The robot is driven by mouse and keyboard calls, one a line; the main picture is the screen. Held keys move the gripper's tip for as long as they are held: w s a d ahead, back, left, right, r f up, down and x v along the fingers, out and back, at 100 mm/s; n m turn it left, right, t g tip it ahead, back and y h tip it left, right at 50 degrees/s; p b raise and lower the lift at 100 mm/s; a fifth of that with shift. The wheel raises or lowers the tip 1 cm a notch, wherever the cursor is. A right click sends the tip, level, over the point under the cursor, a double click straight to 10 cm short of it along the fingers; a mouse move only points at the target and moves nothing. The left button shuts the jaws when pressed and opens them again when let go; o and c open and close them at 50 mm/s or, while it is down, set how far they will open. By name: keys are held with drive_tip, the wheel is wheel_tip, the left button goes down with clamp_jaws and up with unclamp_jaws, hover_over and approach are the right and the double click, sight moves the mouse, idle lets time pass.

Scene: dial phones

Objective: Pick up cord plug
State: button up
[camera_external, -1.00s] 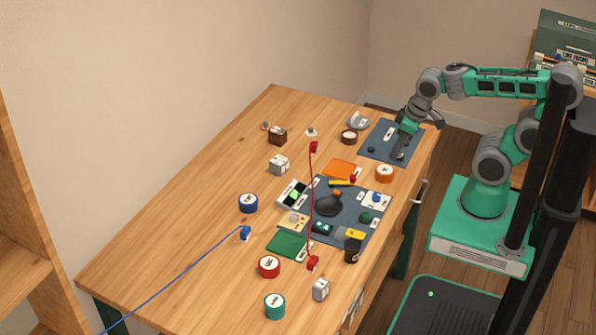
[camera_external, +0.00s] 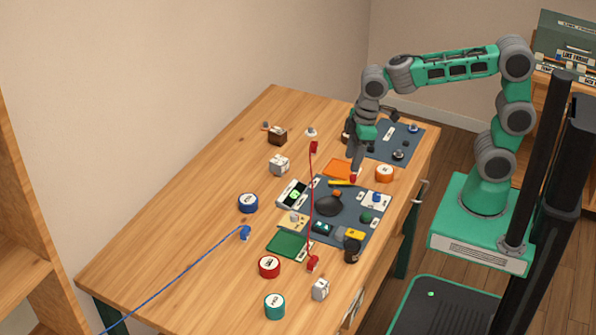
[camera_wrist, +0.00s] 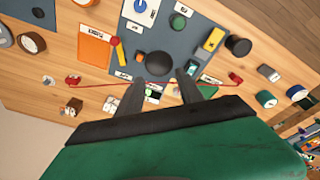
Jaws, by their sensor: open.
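A thin red cord (camera_external: 312,205) lies across the table with a red plug at each end, a far plug (camera_external: 313,147) and a near plug (camera_external: 312,263). In the wrist view these show as a red plug on the left (camera_wrist: 72,81) and one on the right (camera_wrist: 235,78). A blue plug (camera_external: 245,233) ends a blue cord (camera_external: 170,280) running off the near left of the table. My gripper (camera_external: 356,171) is open and empty, above the orange pad and right of the far red plug. Its fingers (camera_wrist: 160,77) span part of the cord's line in the wrist view.
The table's left side is mostly clear.

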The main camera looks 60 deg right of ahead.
drive_tip(key=w+a+f+n+g, duration=0.1)
drive_tip(key=a+f+n, duration=0.15)
drive_tip(key=a, duration=0.55)
drive_tip(key=w+a+f+n, duration=0.2)
drive_tip(key=a+n, duration=0.2)
drive_tip(key=a, duration=0.4)
drive_tip(key=n, duration=0.3)
hover_over(313, 260)
drive_tip(key=d, duration=0.1)
drive_tip(key=shift+g+h, duration=0.3)
drive_tip(key=shift+g, duration=0.1)
drive_tip(key=f, duration=0.2)
drive_tip(key=w+f+p, duration=0.1)
drive_tip(key=f, duration=0.1)
drive_tip(key=shift+d, duration=0.15)
drive_tip(key=shift+s+a+f+n, duration=0.25)
drive_tip(key=shift+s+a+f, duration=0.15)
drive_tip(key=shift+a, duration=0.3)
wheel_tip(313, 260, down, 7)
drive_tip(key=shift+d+f+p, duration=0.15)
drive_tip(key=shift+p, duration=0.8)
drive_tip(key=shift+f, duration=0.25)
clamp_jaws()
